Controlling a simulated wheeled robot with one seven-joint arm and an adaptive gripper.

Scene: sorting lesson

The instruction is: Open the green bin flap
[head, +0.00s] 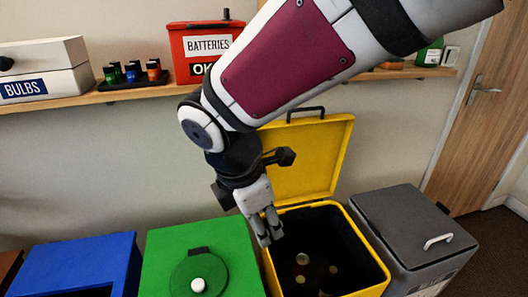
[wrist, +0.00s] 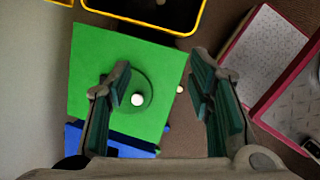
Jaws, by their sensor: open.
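The green bin (head: 165,245) stands between the blue and yellow bins. Its round green flap (head: 212,268) lies flat on the top, with a white knob (head: 198,285) and a dark hinge piece behind it.
The yellow bin (head: 330,140) has its lid raised, with small items inside. The grey bin (head: 405,215) at right is shut. The blue bin (head: 75,262) is at left. A wall shelf (head: 95,98) holds a red batteries box (head: 190,60) and a bulbs box (head: 40,85) behind my arm.

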